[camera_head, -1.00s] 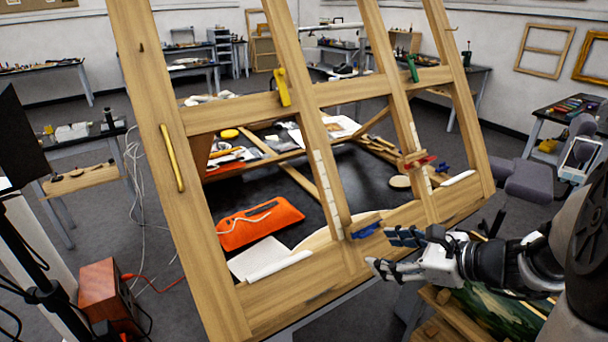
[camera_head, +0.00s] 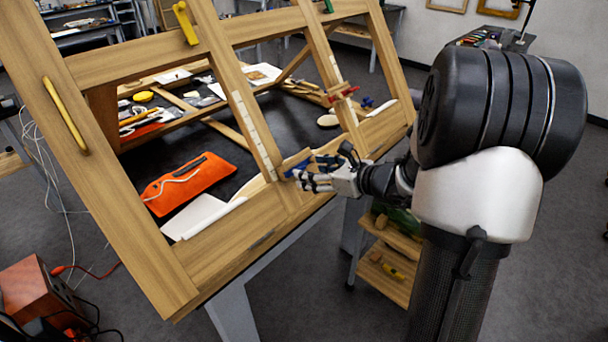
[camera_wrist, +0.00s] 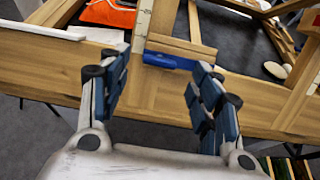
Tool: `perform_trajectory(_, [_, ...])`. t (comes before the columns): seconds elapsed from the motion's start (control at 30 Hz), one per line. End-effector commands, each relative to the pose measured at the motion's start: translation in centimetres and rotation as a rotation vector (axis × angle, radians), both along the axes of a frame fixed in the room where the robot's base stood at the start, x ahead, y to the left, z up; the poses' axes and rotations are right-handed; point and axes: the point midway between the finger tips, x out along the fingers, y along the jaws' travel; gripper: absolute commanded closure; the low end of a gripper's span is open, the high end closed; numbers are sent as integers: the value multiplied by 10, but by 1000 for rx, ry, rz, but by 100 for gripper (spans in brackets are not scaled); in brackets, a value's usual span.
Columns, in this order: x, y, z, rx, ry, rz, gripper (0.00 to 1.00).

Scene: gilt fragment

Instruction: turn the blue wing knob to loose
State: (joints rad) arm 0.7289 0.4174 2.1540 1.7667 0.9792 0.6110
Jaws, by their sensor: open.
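The blue wing knob (camera_head: 297,166) is on the wooden easel-like frame (camera_head: 225,247), by the foot of the middle upright with the pale scale strip. In the wrist view the knob (camera_wrist: 172,61) lies nearly crosswise, just beyond and between my fingertips. My gripper (camera_head: 303,180) is in front of the lower rail, at the knob. It also shows in the wrist view (camera_wrist: 160,82), open and empty, one finger to each side. The knob's right end is close to the right finger; I cannot tell whether they touch. Part of the knob is hidden by my fingers in the head view.
A yellow knob (camera_head: 185,23) and a red knob (camera_head: 343,94) sit elsewhere on the frame. An orange pouch (camera_head: 188,183) and a white roll (camera_head: 212,219) lie behind the lower rail. A wooden shelf cart (camera_head: 385,272) stands below my arm. Grey floor is open at right.

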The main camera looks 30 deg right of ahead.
Motion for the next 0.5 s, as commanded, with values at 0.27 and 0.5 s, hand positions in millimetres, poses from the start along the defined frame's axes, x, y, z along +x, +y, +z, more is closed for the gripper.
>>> perform_trajectory(0.27, [31,12,-14,-1,1,0,42])
perform_trajectory(0.5, [36,13,-15,0,0,-1,42])
